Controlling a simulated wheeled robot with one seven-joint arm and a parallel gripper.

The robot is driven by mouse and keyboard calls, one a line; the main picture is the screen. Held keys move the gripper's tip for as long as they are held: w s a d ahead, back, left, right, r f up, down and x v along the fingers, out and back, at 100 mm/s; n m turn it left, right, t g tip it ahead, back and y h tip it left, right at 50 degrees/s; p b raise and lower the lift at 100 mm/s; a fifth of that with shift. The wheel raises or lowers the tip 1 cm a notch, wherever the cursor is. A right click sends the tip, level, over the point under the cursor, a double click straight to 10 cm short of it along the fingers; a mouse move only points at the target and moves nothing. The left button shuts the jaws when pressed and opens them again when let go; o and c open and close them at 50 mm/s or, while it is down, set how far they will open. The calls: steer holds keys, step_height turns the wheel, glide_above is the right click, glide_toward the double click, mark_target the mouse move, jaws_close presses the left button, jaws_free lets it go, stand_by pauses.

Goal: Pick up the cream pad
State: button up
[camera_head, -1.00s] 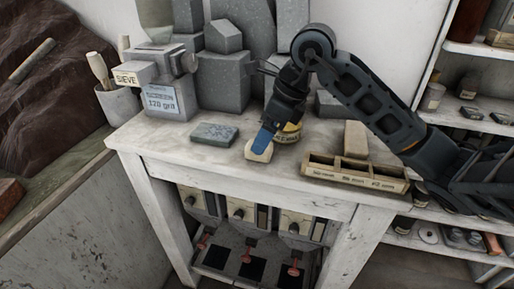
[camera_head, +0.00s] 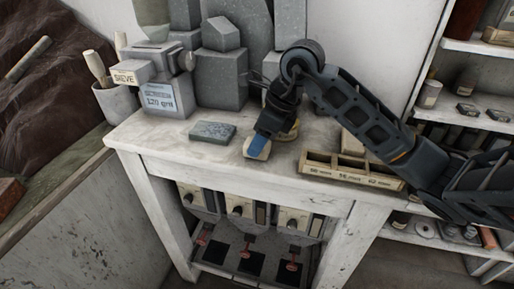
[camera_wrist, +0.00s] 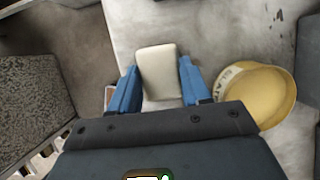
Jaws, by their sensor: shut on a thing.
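The cream pad (camera_head: 257,147) is a small pale block at the front edge of the white table. In the wrist view the pad (camera_wrist: 159,72) sits between the two blue fingers of my gripper (camera_wrist: 158,80), which is shut on it. In the head view my gripper (camera_head: 262,140) reaches down to the pad and its finger covers part of it. Whether the pad still touches the table top is hard to tell.
A yellow-cream round container (camera_wrist: 254,96) stands close beside the right finger. A grey slab (camera_head: 212,132) lies left of the pad. A wooden tray with labelled compartments (camera_head: 350,170) lies to the right. Grey plaster blocks (camera_head: 221,80) and a sieve device (camera_head: 160,85) stand behind.

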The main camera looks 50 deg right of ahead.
steer(key=shift+c, duration=1.1)
steer(key=shift+r, duration=0.1)
steer(key=shift+r, duration=0.45)
steer(key=b+v, duration=0.1)
steer(key=v, duration=0.2)
steer(key=shift+w+d+r+b, duration=0.1)
steer(key=shift+w+r+b, duration=0.1)
steer(key=shift+w+b, duration=0.15)
steer(key=s+d+r+b, duration=0.3)
steer(key=s+d+r, duration=0.3)
steer(key=s+d, duration=0.1)
steer(key=shift+s+r, duration=0.4)
steer(key=shift+s, duration=0.35)
steer(key=o, duration=0.4)
steer(key=c, duration=0.5)
